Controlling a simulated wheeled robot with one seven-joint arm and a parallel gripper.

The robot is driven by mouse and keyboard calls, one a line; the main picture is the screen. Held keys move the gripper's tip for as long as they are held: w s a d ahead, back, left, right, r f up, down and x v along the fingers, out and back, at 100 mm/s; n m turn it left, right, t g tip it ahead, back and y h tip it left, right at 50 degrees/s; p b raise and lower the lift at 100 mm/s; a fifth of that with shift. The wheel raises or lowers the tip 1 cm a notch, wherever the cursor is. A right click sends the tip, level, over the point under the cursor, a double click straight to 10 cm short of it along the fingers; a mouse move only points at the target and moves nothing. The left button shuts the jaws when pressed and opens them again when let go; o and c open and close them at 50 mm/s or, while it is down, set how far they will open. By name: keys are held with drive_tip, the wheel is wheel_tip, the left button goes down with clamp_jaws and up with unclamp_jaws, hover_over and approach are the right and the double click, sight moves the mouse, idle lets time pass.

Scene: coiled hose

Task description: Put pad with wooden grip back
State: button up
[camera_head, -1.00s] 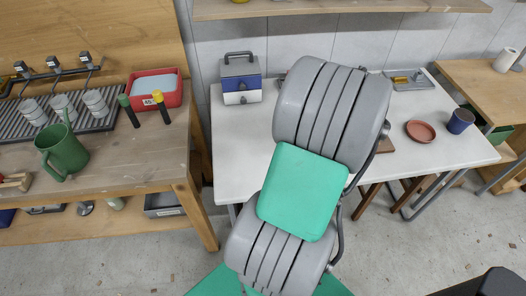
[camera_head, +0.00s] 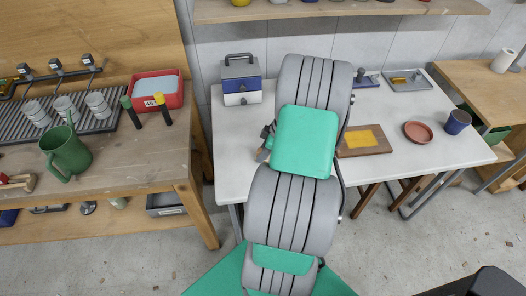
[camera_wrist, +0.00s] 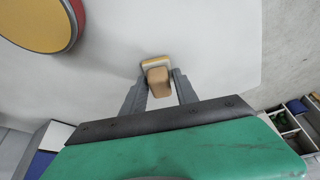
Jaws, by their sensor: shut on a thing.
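In the wrist view, my gripper (camera_wrist: 160,86) is shut on the pad with wooden grip (camera_wrist: 157,76). The tan grip sits between the two grey fingers, with a pale edge of the pad showing beyond it. The white table top lies beneath; I cannot tell whether the pad touches it. In the head view, my arm hides most of the gripper and the pad.
A board with a yellow patch (camera_head: 365,139), a red dish (camera_head: 417,132), a blue cup (camera_head: 457,122) and a grey tray (camera_head: 408,80) stand on the white table. A blue-white drawer box (camera_head: 241,80) stands back left. A red-rimmed yellow round thing (camera_wrist: 42,22) is near my gripper.

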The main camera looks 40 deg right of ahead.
drive_tip(key=o, duration=1.2)
drive_tip(key=shift+r+p, duration=0.15)
drive_tip(key=shift+p, duration=0.15)
drive_tip(key=b+v, duration=0.2)
drive_tip(key=v, duration=1)
drive_tip(key=w+a+r+m+g+h, duration=0.1)
drive_tip(key=w+a+r, duration=0.15)
drive_tip(key=a, duration=0.45)
drive_tip(key=w+a+r+m, duration=0.1)
drive_tip(key=w+a+r, duration=0.15)
drive_tip(key=a, duration=0.55)
drive_tip(key=s+a+r+m, duration=0.2)
drive_tip(key=s+a, duration=0.1)
drive_tip(key=a, duration=0.4)
drive_tip(key=s+a+r+m+h, duration=0.1)
drive_tip(key=s+a+r+m, duration=0.1)
drive_tip(key=a, duration=0.6)
drive_tip(key=shift+s+a+t+h, duration=0.3)
drive_tip(key=shift+s, duration=0.35)
